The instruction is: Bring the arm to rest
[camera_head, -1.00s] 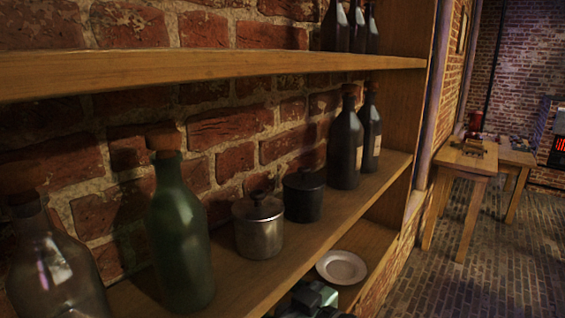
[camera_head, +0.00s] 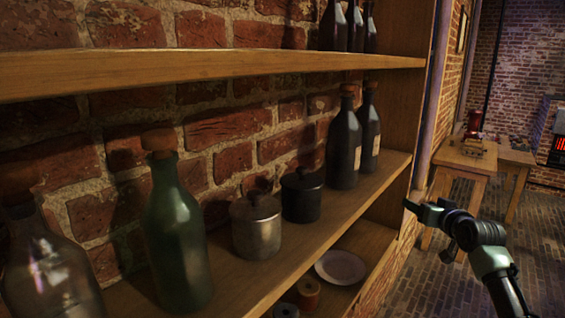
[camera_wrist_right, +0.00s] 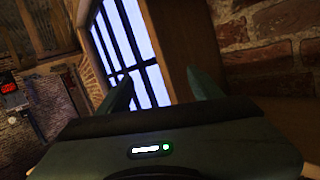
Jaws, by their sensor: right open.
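My right gripper (camera_head: 428,212) is in the head view at the lower right, at the end of my right arm. It is in front of the shelf's right end and holds nothing that I can see. In the right wrist view its two fingers (camera_wrist_right: 160,95) stand apart with nothing between them. My left gripper is not in view.
A wooden shelf (camera_head: 200,72) fills the left. Its middle board holds a clear bottle (camera_head: 45,270), a green bottle (camera_head: 178,235), a metal jar (camera_head: 256,228), a black jar (camera_head: 301,196) and dark bottles (camera_head: 343,150). A plate (camera_head: 340,267) lies below. Open brick floor lies right.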

